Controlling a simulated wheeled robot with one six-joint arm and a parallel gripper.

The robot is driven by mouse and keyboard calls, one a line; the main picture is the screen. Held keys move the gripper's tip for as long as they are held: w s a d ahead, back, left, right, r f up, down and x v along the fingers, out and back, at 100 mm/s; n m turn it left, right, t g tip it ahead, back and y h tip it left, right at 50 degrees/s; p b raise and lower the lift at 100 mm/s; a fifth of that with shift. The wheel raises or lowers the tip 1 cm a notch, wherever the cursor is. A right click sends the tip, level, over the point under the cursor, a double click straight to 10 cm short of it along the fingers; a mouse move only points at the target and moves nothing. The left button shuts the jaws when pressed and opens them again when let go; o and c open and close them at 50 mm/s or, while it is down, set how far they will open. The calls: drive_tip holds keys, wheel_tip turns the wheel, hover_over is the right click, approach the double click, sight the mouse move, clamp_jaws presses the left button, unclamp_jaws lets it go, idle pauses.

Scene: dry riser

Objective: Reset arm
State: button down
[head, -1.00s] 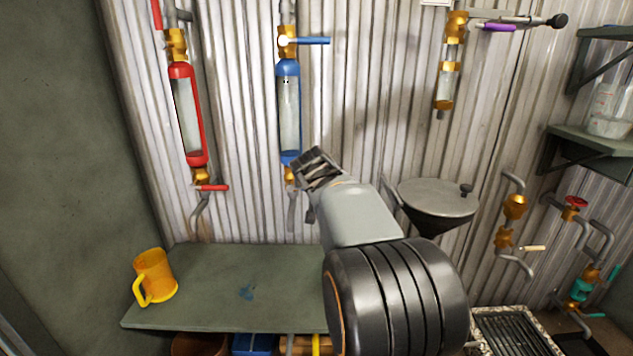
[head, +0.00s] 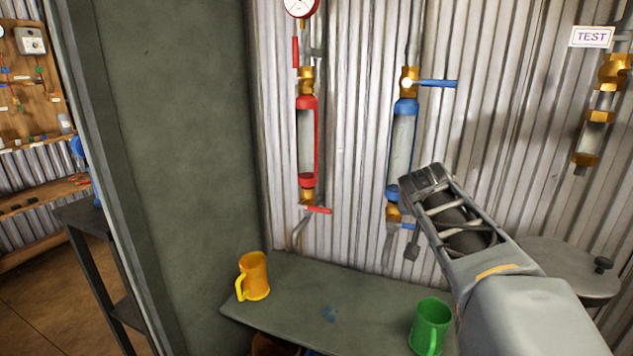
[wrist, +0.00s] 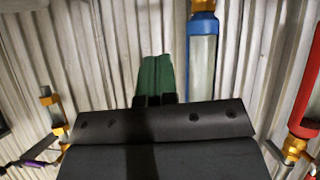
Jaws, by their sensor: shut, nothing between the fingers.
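My gripper (head: 424,180) is shut and empty at the end of my arm, raised in front of the corrugated wall. In the head view it appears just right of the lower end of the blue sight-glass cylinder (head: 403,150); I cannot tell the gap between them. In the wrist view, which looks upside down, the dark green fingertips (wrist: 157,78) are together in the middle, left of the blue cylinder (wrist: 201,65). The red cylinder (head: 307,140) hangs further left in the head view.
A round lidded funnel (head: 570,268) is at the right behind my arm. A green-grey partition (head: 185,150) stands at the left. A TEST sign (head: 591,37) is upper right.

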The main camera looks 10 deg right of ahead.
drive_tip(key=s+a+r+n+g+y+p, duration=0.2)
drive_tip(key=s+a+r+n+y+p, duration=0.1)
drive_tip(key=s+a+p, duration=0.4)
drive_tip(key=s+a+r+n+g+y+p, duration=0.3)
drive_tip(key=s+a+p, duration=0.5)
drive_tip(key=p, duration=1.3)
drive_tip(key=a+r+y, duration=0.1)
drive_tip(key=a, duration=0.3)
drive_tip(key=shift+a+n, duration=0.3)
drive_tip(key=shift+a, duration=0.05)
drive_tip(key=shift+r, duration=0.1)
